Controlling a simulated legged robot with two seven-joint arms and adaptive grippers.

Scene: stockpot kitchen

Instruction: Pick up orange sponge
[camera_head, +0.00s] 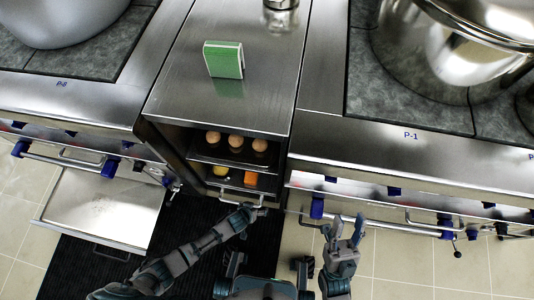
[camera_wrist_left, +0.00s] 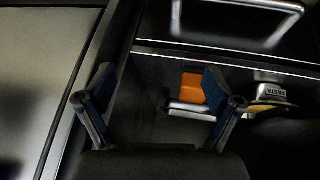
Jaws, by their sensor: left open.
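The orange sponge (camera_head: 250,178) lies on the lower shelf of the open cabinet under the steel counter. It also shows in the left wrist view (camera_wrist_left: 192,88), just beyond my left gripper's right finger, which partly covers it. My left gripper (camera_head: 248,208) is in front of the cabinet opening, close to the lower shelf. In the left wrist view my left gripper (camera_wrist_left: 157,82) has its fingers wide apart with nothing between them. My right gripper (camera_head: 346,228) is to the right, in front of the stove, with its fingers apart and empty.
Three eggs (camera_head: 236,141) sit on the upper shelf. A yellow item (camera_head: 220,170) is left of the sponge. A green block (camera_head: 224,60) stands on the counter. An open drawer (camera_head: 103,208) juts out at left.

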